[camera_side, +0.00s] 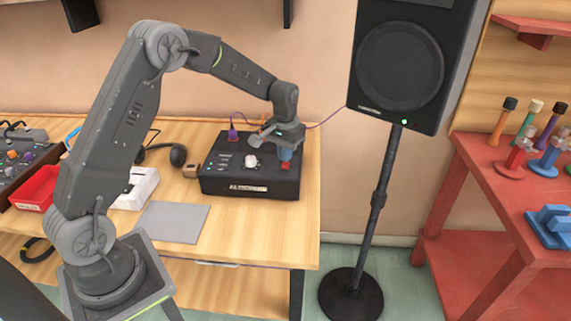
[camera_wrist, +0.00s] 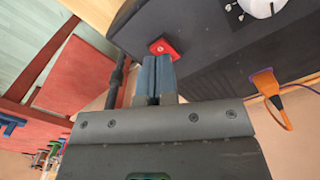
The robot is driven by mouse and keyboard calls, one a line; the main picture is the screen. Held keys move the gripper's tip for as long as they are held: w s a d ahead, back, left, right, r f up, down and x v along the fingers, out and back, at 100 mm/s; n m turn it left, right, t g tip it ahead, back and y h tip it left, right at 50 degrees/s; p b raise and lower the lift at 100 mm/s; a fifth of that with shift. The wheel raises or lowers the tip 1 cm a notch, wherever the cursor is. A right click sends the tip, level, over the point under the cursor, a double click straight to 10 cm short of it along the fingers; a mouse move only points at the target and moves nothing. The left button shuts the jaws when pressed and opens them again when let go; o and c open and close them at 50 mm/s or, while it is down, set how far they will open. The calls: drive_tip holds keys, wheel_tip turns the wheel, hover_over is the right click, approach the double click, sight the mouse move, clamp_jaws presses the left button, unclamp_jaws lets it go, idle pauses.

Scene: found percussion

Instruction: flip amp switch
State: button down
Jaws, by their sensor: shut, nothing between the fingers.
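The amp is a black box (camera_side: 222,184) on the wooden table in the side view; it also shows in the wrist view (camera_wrist: 210,65). A red switch (camera_side: 285,167) sits near its right front edge; it also shows in the wrist view (camera_wrist: 162,47). My gripper (camera_side: 285,158) is shut and empty, fingers pointing down over the switch. In the wrist view its blue-grey fingertips (camera_wrist: 157,60) are right beside the switch; I cannot tell whether they touch it. A white knob (camera_side: 251,161) is on the amp's top.
A purple cable plug (camera_side: 233,133) stands at the amp's back left. A speaker (camera_side: 400,65) on a black stand is to the right. A grey pad (camera_side: 172,222) lies left of the amp. A red shelf unit (camera_side: 490,165) stands at far right.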

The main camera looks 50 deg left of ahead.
sight(285, 166)
drive_tip(key=shift+f, duration=1.25)
idle(0.5)
drive_tip(key=shift+r, duration=3.55)
drive_tip(key=s+d+r+m+t, duration=0.1)
drive_tip(key=s+d+r, duration=0.2)
drive_tip(key=s+r, duration=0.3)
drive_tip(key=s+d+r+t, duration=0.2)
drive_tip(key=s+d+r, duration=0.2)
drive_tip(key=s, duration=0.3)
drive_tip(key=s+d+r+m+t, duration=0.1)
drive_tip(key=s+d+r, duration=0.2)
drive_tip(key=s+r, duration=0.3)
drive_tip(key=s+d+f+m+t, duration=0.1)
drive_tip(key=s+d+f, duration=0.1)
drive_tip(key=s, duration=0.7)
drive_tip(key=shift+s+f+t, duration=0.3)
drive_tip(key=shift+s, duration=0.05)
